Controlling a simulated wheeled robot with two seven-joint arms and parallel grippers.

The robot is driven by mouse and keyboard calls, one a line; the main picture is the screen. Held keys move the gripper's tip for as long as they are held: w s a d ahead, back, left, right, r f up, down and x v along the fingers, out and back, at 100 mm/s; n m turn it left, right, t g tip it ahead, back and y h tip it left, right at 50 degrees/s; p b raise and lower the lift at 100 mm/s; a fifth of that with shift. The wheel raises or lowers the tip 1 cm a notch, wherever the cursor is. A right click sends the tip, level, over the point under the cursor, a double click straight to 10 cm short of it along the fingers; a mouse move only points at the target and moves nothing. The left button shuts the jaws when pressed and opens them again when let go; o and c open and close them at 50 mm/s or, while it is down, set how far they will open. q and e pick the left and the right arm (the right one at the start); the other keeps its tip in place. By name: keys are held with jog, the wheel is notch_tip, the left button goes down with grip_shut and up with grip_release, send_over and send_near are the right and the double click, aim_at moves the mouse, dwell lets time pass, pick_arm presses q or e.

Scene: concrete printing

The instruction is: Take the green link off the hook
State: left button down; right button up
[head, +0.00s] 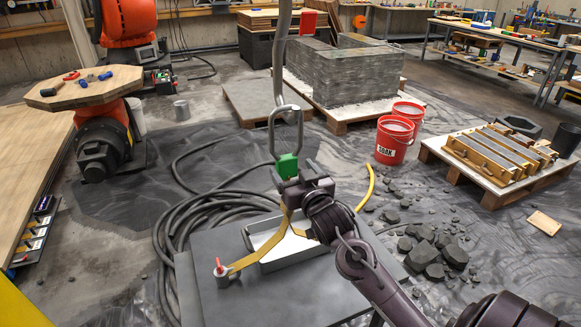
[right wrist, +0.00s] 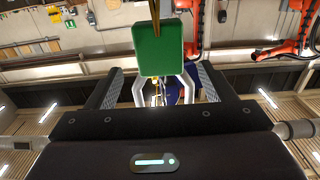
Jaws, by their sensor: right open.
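The green link (head: 287,165) hangs at the lower end of the grey hook (head: 271,130), which comes down from a long grey pole. My right gripper (head: 290,180) is just below the link in the head view. In the right wrist view the green link (right wrist: 158,48) shows as a green block beyond the open fingers of my right gripper (right wrist: 157,84), centred between them in the picture. I cannot tell whether the fingers touch it. The contact between hook and link is partly hidden. My left gripper is not in view.
Yellow straps (head: 247,263) run below my gripper, over a metal tray (head: 294,256) on a grey table (head: 226,305). A small pot with a red top (head: 220,277) stands at its left. Thick hoses (head: 180,227) lie left; red buckets (head: 393,140) and rubble (head: 425,258) lie right.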

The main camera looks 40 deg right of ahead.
aim_at(289, 162)
jog(key=x, duration=0.3)
jog(key=shift+w+r+p, duration=0.25)
jog(key=shift+r+p, duration=0.05)
jog(key=shift+p, duration=0.1)
jog(key=shift+x, duration=1.05)
jog(key=shift+w+f, duration=0.2)
jog(key=shift+w, duration=0.3)
jog(key=c, duration=0.9)
jog(key=shift+d, duration=0.1)
jog(key=c, duration=0.7)
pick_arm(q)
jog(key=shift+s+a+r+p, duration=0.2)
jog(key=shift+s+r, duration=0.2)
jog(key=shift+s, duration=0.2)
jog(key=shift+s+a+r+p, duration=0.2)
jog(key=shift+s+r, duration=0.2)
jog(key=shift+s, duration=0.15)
pick_arm(e)
jog(key=shift+r, duration=0.35)
grip_shut()
